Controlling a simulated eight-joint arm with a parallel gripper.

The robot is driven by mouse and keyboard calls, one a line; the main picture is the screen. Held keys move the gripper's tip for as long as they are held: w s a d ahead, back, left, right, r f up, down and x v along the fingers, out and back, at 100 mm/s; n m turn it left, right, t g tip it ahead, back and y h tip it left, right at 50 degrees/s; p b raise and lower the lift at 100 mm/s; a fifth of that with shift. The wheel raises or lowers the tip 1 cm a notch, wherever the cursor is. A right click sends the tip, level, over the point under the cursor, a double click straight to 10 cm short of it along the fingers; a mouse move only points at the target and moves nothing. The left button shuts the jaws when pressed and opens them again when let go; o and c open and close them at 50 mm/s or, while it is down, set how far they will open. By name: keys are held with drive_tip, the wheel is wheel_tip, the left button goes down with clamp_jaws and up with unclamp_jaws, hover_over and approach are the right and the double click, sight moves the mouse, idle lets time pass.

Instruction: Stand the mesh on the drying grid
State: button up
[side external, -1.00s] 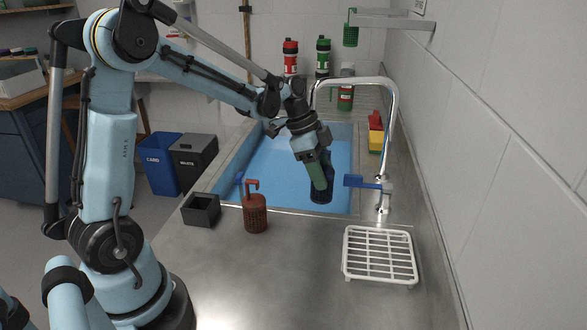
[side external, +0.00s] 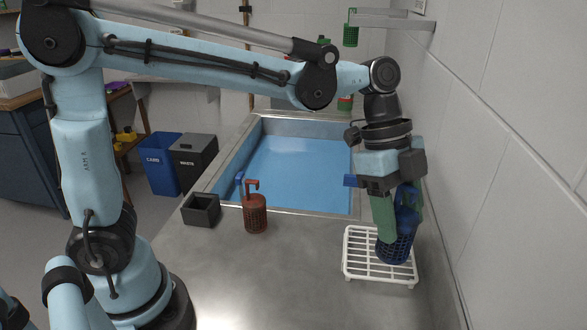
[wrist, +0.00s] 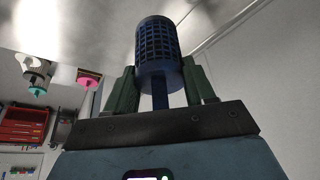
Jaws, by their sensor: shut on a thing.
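The mesh (side external: 396,249) is a dark blue basket-like cylinder with a handle. It is upright over the white drying grid (side external: 356,266), at the grid's middle right. Its base overlaps the grid's bars in the side view, and I cannot tell whether it touches them. My gripper (side external: 399,222) points down from above, with its green fingers shut on the blue mesh at its handle. The wrist view shows the mesh (wrist: 158,48) between the two green fingers (wrist: 160,90). The fingers hide part of the handle in the side view.
A red mesh (side external: 255,214) with a hooked handle and a dark square box (side external: 201,210) stand on the counter at left. The blue-bottomed sink (side external: 290,170) lies behind. The wall (side external: 500,130) is close on the right. A green mesh (side external: 350,32) hangs from a rail.

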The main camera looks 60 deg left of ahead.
drive_tip(key=shift+w+a+f, duration=1.05)
drive_tip(key=shift+w+f, duration=0.1)
drive_tip(key=shift+f, duration=0.45)
drive_tip(key=shift+w+a+f, duration=1.1)
drive_tip(key=shift+f, duration=0.5)
drive_tip(key=shift+w+a+f, duration=1.05)
drive_tip(key=shift+w+f, duration=0.1)
drive_tip(key=shift+f, duration=0.45)
drive_tip(key=shift+f, duration=0.15)
drive_tip(key=o, duration=1)
drive_tip(key=shift+o, duration=0.2)
drive_tip(key=v, duration=1.2)
drive_tip(key=s+a+f+n+t+y, duration=0.2)
drive_tip(key=s+a+n+t, duration=0.1)
drive_tip(key=s+n, duration=0.4)
drive_tip(key=s+a+f+n+t+y, duration=0.2)
drive_tip(key=s+a+n+t, duration=0.2)
drive_tip(key=s+n, duration=0.3)
drive_tip(key=n, duration=0.4)
drive_tip(key=shift+a+f+y, duration=0.25)
drive_tip(key=shift+a+y, duration=0.05)
drive_tip(key=shift+a, duration=0.1)
